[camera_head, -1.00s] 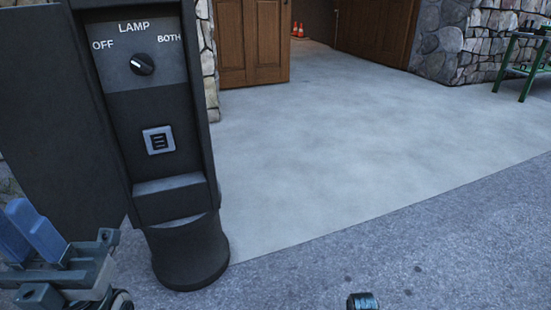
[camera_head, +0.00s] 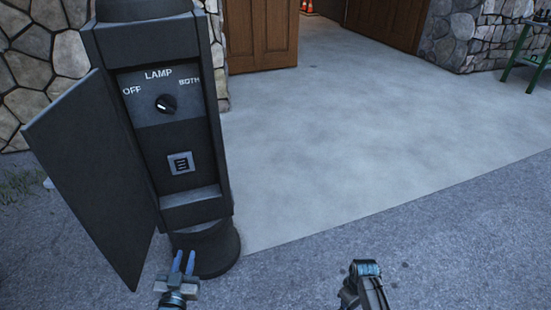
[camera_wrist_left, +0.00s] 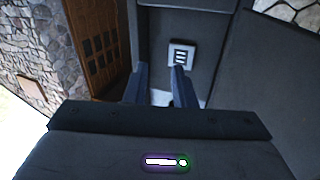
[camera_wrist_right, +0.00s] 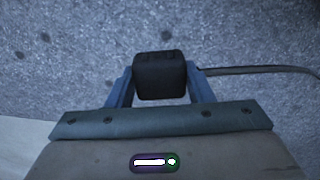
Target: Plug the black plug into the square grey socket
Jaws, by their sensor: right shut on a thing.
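The square grey socket (camera_head: 180,163) is on the dark post's front panel, below the lamp knob. It also shows in the left wrist view (camera_wrist_left: 181,53). My left gripper (camera_head: 184,257) is in front of the post's base, below the socket in the head view. Its two blue fingers are apart with nothing between them. In the right wrist view, my right gripper (camera_wrist_right: 160,82) is shut on the black plug (camera_wrist_right: 159,76), over the grey ground. A cable (camera_wrist_right: 250,71) runs from the plug to the right. The plug does not show in the head view.
The post's dark door (camera_head: 95,180) hangs open on the left. A knob (camera_head: 166,104) sits between OFF and BOTH. A ledge (camera_head: 192,205) juts out below the socket. The pale floor (camera_head: 330,130) to the right is clear; a green stand (camera_head: 520,65) is at the far right.

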